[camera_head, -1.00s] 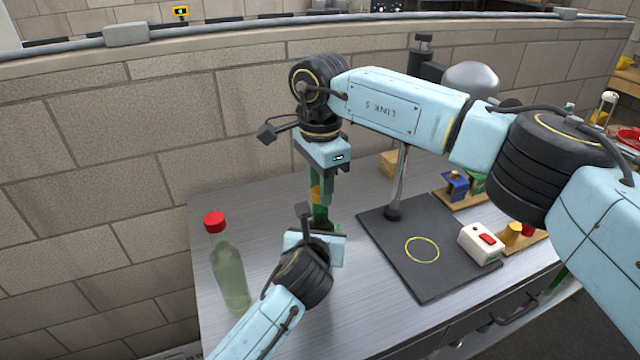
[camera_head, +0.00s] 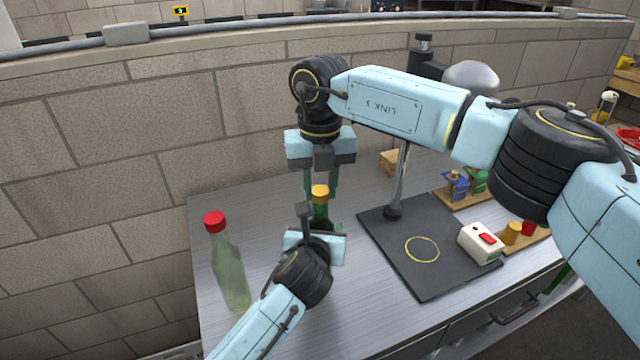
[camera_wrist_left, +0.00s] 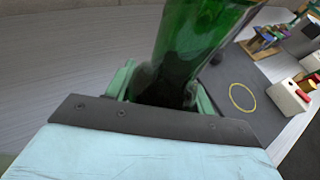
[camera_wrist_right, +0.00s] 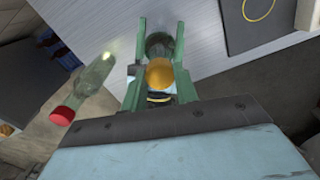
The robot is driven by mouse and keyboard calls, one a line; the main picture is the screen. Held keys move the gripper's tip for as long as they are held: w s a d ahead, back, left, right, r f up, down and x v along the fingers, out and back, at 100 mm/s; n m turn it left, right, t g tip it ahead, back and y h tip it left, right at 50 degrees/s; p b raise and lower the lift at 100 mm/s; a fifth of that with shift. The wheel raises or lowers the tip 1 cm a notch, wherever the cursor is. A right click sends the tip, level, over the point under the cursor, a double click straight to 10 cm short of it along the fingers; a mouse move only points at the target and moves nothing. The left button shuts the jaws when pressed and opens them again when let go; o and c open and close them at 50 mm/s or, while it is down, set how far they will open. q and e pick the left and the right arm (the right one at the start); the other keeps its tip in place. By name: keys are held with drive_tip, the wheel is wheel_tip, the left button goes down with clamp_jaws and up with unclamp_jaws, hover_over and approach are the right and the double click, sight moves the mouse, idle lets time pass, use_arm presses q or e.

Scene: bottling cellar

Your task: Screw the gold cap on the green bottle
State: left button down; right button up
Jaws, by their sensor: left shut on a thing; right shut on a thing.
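The green bottle (camera_head: 319,211) stands upright on the grey bench with the gold cap (camera_head: 320,191) at its neck. My left gripper (camera_wrist_left: 162,92) is shut around the bottle's body, with dark green glass (camera_wrist_left: 195,45) between its fingers. My right gripper (camera_head: 320,184) points down from above and is shut on the gold cap, one finger on each side. In the right wrist view the cap (camera_wrist_right: 160,73) sits between the green fingers. The bottle's lower part is hidden behind my left gripper in the head view. How far the cap is threaded I cannot tell.
A pale bottle with a red cap (camera_head: 228,270) stands on the bench at left. To the right lie a black mat (camera_head: 440,275) with a yellow ring, a post, and a white box with a red button (camera_head: 481,243). Wooden holders with small items stand farther right.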

drive_tip(key=m, duration=0.5)
drive_tip(key=o, duration=1.2)
drive_tip(key=shift+c, duration=0.2)
wheel_tip(320, 180, up, 12)
use_arm(q)
drive_tip(key=shift+c, duration=2.3)
unclamp_jaws()
